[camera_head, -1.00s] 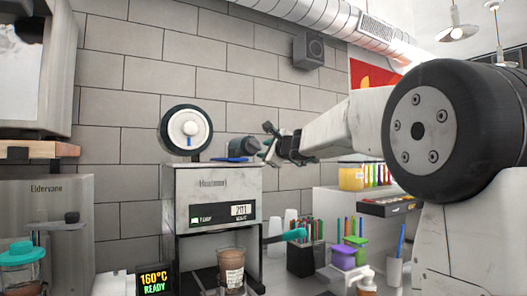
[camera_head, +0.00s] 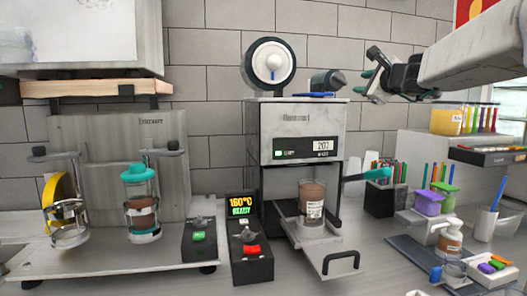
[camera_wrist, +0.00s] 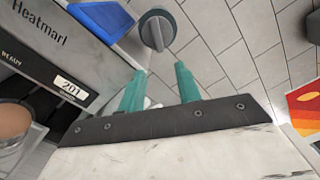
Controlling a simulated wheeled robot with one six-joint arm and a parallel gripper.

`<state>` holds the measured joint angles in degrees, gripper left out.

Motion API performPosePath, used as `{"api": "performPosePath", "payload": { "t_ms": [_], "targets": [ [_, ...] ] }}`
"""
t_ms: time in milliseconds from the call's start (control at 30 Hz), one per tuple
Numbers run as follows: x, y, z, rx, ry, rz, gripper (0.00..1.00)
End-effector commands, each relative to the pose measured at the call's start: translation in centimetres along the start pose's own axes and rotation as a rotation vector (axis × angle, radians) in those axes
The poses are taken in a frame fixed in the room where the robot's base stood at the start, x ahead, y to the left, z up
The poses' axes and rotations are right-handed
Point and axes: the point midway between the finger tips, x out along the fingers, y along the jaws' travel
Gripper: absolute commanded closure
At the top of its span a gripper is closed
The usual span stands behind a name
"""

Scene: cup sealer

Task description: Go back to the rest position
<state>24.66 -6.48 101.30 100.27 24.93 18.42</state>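My gripper (camera_head: 374,75) is at the upper right in the head view, in the air right of the top of the cup sealer (camera_head: 297,122). Its two teal fingers also show in the wrist view (camera_wrist: 160,88); they are apart with nothing between them. The sealer's display lights up on its front. A cup with brown drink (camera_head: 312,203) stands in the sealer's pulled-out tray (camera_head: 330,252). The cup's top also shows at the left edge of the wrist view (camera_wrist: 12,122). The sealer's teal-tipped lever (camera_head: 375,174) points right.
A dispenser stand (camera_head: 110,150) with jars is on the left. Control boxes (camera_head: 250,255) stand before the sealer. Pens (camera_head: 385,180), purple and green tubs (camera_head: 430,202) and a pump bottle (camera_head: 450,237) crowd the right counter.

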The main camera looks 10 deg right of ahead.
Motion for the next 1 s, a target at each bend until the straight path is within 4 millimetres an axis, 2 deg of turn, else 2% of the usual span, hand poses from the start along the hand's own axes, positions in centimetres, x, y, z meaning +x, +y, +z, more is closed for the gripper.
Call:
{"api": "performPosePath", "payload": {
  "t_ms": [67,167,267,300,367,400,467,500,567,600,667,700,800,900,1000],
  "targets": [
    [0.0,0.5,0.5,-0.042,-0.027,0.021,0.66],
    [-0.2,4.2,0.3,-0.17,-0.067,0.128,0.66],
    [-2.5,10.2,0.9,-0.365,-0.145,0.304,0.66],
    [-3.9,12.9,1.4,-0.448,-0.187,0.383,0.66],
    [-6.4,16.8,2.1,-0.567,-0.253,0.501,0.66],
    [-8.3,19.3,2.4,-0.641,-0.297,0.578,0.66],
    [-11.3,22.9,2.7,-0.749,-0.365,0.692,0.66],
    [-13.4,25.1,2.7,-0.819,-0.41,0.768,0.66],
    [-16.9,28.2,2.6,-0.921,-0.479,0.882,0.66],
    [-19.4,30.1,2.4,-0.99,-0.526,0.959,0.66],
    [-23.2,32.7,1.8,-1.091,-0.593,1.074,0.66],
    [-25.9,34.2,1.2,-1.16,-0.637,1.152,0.66],
    [-32.3,37.2,-0.7,-1.329,-0.738,1.338,0.66],
    [-37.7,39.0,-2.8,-1.49,-0.808,1.485,0.66],
    [-40.2,39.7,-3.7,-1.598,-0.831,1.527,0.66]
  ]
}}
